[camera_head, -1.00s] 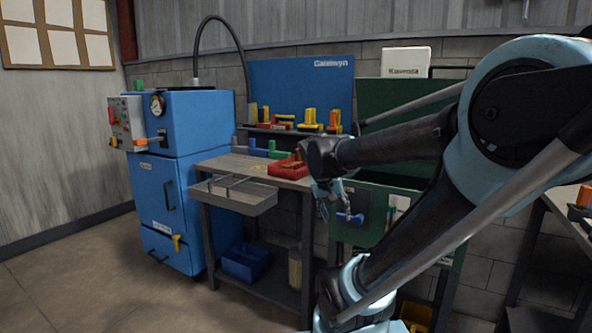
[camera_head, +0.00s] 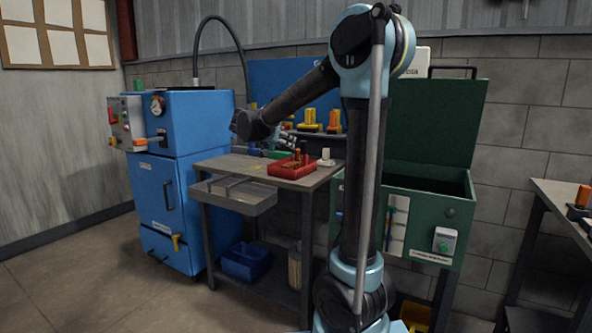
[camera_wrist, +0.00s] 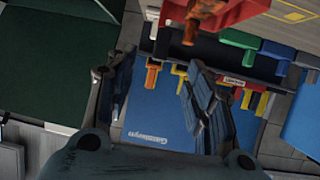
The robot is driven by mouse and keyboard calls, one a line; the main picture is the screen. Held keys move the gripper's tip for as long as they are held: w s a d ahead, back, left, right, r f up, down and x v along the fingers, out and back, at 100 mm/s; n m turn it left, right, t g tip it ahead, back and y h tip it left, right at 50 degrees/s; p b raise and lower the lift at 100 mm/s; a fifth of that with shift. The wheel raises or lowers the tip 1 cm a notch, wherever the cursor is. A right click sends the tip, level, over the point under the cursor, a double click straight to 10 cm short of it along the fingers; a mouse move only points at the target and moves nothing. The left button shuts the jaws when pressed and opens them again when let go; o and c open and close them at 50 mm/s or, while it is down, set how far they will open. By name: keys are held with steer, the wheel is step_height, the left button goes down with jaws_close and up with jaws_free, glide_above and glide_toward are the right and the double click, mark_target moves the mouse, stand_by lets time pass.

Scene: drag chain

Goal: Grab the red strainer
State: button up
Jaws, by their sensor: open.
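A red open tray (camera_head: 291,168) with orange-brown pieces in it sits on the workbench. It shows in the wrist view as a red edge (camera_wrist: 240,12) at the top, cut off by the frame, with a reddish-brown piece (camera_wrist: 202,18) sticking out. I cannot tell which red thing is the strainer; no mesh or holes are visible. My gripper (camera_head: 284,138) hangs above the back of the bench, behind and above the tray. In the wrist view my gripper (camera_wrist: 160,75) has its two dark fingers spread apart with nothing between them.
A blue backboard (camera_wrist: 165,118) with yellow and red holders stands behind the bench (camera_head: 220,164). Green and blue pieces (camera_wrist: 240,38) lie near the red edge. A blue machine (camera_head: 165,190) stands left, and a green cabinet (camera_head: 430,205) with a raised lid stands right.

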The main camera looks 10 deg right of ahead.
mark_target(302, 148)
steer(key=x, duration=1.7)
steer(key=shift+w+r, duration=0.25)
steer(key=shift+w, duration=0.25)
jaws_close()
